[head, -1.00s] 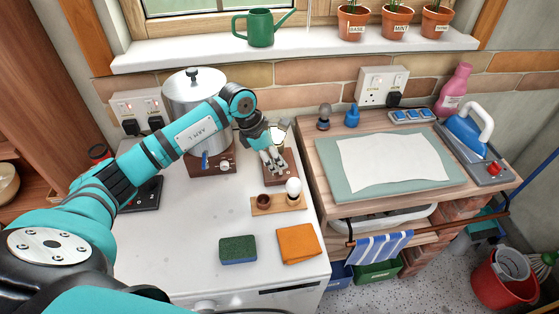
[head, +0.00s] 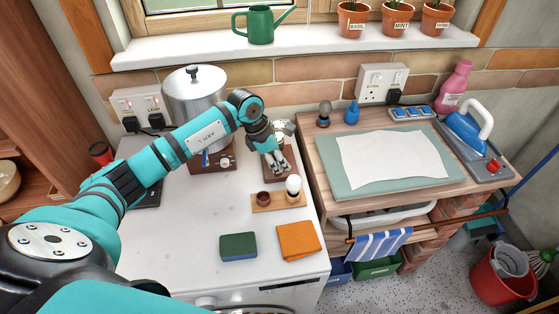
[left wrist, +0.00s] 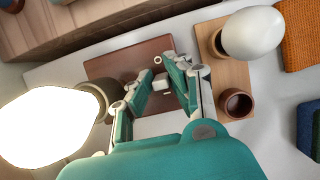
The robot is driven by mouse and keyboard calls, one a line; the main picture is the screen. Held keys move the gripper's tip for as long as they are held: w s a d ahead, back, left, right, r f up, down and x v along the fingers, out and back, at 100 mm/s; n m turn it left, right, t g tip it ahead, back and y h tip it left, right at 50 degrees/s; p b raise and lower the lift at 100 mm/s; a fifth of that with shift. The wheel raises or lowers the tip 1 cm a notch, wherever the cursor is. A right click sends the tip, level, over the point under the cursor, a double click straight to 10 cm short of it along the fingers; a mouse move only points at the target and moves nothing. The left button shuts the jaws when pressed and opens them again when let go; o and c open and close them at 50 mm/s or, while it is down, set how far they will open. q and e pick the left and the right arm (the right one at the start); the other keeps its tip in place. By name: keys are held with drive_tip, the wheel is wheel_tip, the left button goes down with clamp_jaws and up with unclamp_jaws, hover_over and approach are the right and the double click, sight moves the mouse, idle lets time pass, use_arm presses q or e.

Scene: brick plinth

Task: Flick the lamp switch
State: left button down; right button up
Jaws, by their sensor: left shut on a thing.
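The lamp stands on a brown base (head: 292,158), with its bulb (head: 289,128) partly behind my gripper. In the left wrist view the bulb (left wrist: 45,122) glows bright white at the left, and the base (left wrist: 118,68) lies beneath my fingers. My left gripper (head: 277,164) reaches down over the base. In the left wrist view its fingertips (left wrist: 164,77) are close together around a small pale switch piece (left wrist: 158,83). The fingers hide part of the switch, so its position cannot be told. My right gripper is in neither view.
A wooden stand (head: 279,205) with a white bulb (head: 293,185) and a small brown cup (head: 263,198) is close in front. A metal pot (head: 193,100) stands left. A sponge (head: 238,246) and orange cloth (head: 299,241) lie nearer on the white top.

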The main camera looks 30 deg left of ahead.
use_arm(q)
drive_tip(key=shift+w+d+g+y, duration=0.25)
drive_tip(key=shift+g+y, duration=0.15)
drive_tip(key=shift+y, duration=0.2)
drive_tip(key=shift+d+g+y, duration=0.1)
drive_tip(key=shift+g+y, duration=0.3)
drive_tip(key=shift+y, duration=0.2)
drive_tip(key=c, duration=1.6)
unclamp_jaws()
drive_tip(key=shift+o, duration=0.2)
